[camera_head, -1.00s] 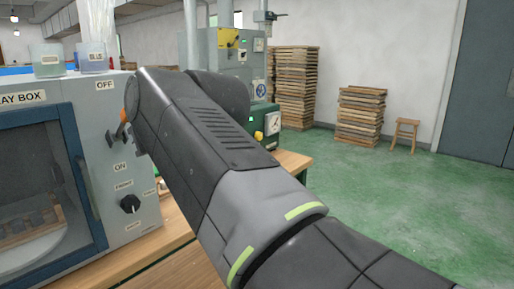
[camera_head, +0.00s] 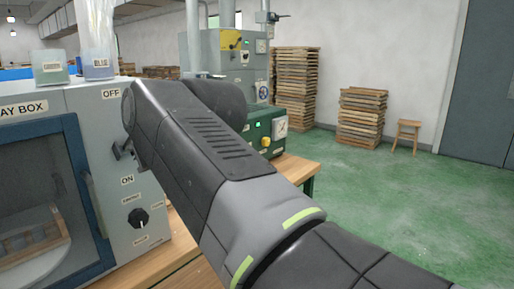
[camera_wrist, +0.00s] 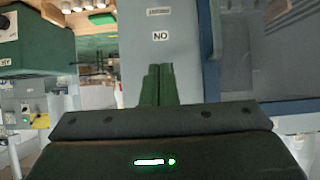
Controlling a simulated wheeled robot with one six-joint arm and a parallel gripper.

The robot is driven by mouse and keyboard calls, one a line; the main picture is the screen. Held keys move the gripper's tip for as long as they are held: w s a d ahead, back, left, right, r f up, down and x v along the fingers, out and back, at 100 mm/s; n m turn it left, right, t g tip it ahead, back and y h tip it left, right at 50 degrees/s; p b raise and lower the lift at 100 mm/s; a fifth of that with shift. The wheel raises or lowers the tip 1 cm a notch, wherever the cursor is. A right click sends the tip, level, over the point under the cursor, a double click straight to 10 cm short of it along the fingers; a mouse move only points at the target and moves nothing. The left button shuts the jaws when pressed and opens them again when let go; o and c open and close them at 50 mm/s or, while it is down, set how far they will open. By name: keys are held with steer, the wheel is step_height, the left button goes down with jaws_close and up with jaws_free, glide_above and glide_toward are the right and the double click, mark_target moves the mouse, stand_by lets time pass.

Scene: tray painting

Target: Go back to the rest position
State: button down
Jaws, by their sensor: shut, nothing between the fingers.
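My arm (camera_head: 215,160) reaches from the bottom right toward the spray box's grey control panel (camera_head: 146,235) in the head view. Its far end bends down beside the panel, between the OFF and ON labels. In the wrist view my gripper (camera_wrist: 158,82) has its two dark fingers together, with nothing between them. No orange handle shows now.
The spray box has a blue-framed window (camera_head: 84,190) and a black knob (camera_head: 138,218). Two labelled cups (camera_head: 50,68) stand on top. A green machine (camera_head: 268,130) stands on the bench behind my arm. Tray stacks (camera_head: 361,118) and a stool (camera_head: 407,133) stand right; the green floor is open.

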steer(key=w+a+r+g+h+p, duration=0.1)
steer(key=r+p, duration=0.1)
steer(key=p, duration=0.2)
steer(key=w+a+r+g+h+p, duration=0.1)
steer(key=r+p, duration=0.2)
steer(key=p, duration=0.1)
steer(key=a+r+g+h+p, duration=0.1)
steer(key=r+p, duration=0.2)
steer(key=p, duration=0.1)
steer(key=shift+w+h, duration=0.4)
steer(key=r+p, duration=0.1)
steer(key=g+h+p, duration=0.1)
steer(key=p, duration=0.1)
steer(key=a+r+p, duration=0.1)
steer(key=shift+w+r, duration=0.35)
steer(key=shift+w, duration=0.05)
step_height(320, 180, up, 2)
steer(key=g+h+p, duration=0.1)
steer(key=p, duration=0.3)
steer(key=shift+w+a, duration=0.15)
steer(key=shift+w+a+r+g+h+p, duration=0.25)
steer(key=shift+r+g+h+p, duration=0.25)
steer(key=shift+p, duration=0.3)
steer(key=shift+r, duration=0.3)
step_height(320, 180, up, 9)
steer(key=shift+s+a+f+h, duration=0.15)
steer(key=shift+s+h, duration=0.05)
steer(key=shift+h, duration=0.1)
